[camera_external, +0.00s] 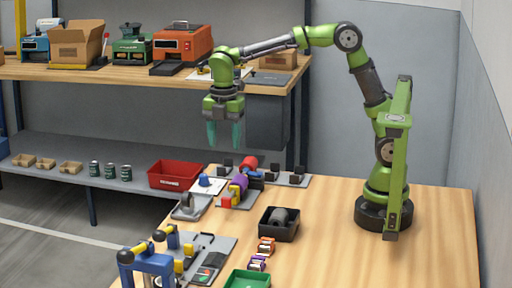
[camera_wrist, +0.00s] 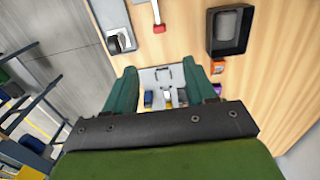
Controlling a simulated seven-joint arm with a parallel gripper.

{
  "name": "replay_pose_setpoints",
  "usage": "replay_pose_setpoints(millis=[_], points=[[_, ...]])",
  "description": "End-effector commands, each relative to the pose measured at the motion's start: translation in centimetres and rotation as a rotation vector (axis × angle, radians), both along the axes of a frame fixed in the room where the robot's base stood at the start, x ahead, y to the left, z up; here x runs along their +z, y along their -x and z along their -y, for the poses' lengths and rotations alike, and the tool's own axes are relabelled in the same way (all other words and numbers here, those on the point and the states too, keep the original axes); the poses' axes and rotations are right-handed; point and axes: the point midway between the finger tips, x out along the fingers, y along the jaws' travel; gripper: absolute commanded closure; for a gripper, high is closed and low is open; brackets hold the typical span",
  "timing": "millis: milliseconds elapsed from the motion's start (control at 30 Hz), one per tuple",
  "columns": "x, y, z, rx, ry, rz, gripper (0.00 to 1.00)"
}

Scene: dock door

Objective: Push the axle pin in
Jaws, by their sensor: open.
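My gripper (camera_external: 226,140) hangs high above the bench's left part, teal fingers pointing down, apart and empty. In the wrist view its fingers (camera_wrist: 165,92) stand on either side of a grey plate fixture (camera_wrist: 163,76) far below. I cannot identify the axle pin with certainty. A purple cylinder (camera_external: 239,184) sits on a grey base, with a red block (camera_external: 226,202) at its near end. A red and blue roller-like part (camera_external: 250,164) lies behind it. A red-ended pale rod (camera_wrist: 159,28) shows in the wrist view. Nothing touches my gripper.
A black bin (camera_external: 292,233) holds a grey cylinder (camera_external: 280,215). A blue-framed fixture (camera_external: 150,264) and a green tray (camera_external: 247,279) stand at the front. Small boxes (camera_external: 266,245) lie between. A red bin (camera_external: 175,174) is on the lower shelf. The bench's right side is clear.

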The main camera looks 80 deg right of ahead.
Motion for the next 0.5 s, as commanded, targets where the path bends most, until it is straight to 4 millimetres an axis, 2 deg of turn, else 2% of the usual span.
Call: replay_pose_setpoints(millis=[67, 267, 500], points=[[0.4, 0.0, 0.6, -0.004, -0.001, 0.001, 0.45], [-0.9, 0.0, 0.5, 0.000, 0.000, -0.004, 0.45], [-5.6, 0.1, 0.6, 0.000, 0.001, -0.007, 0.45]])
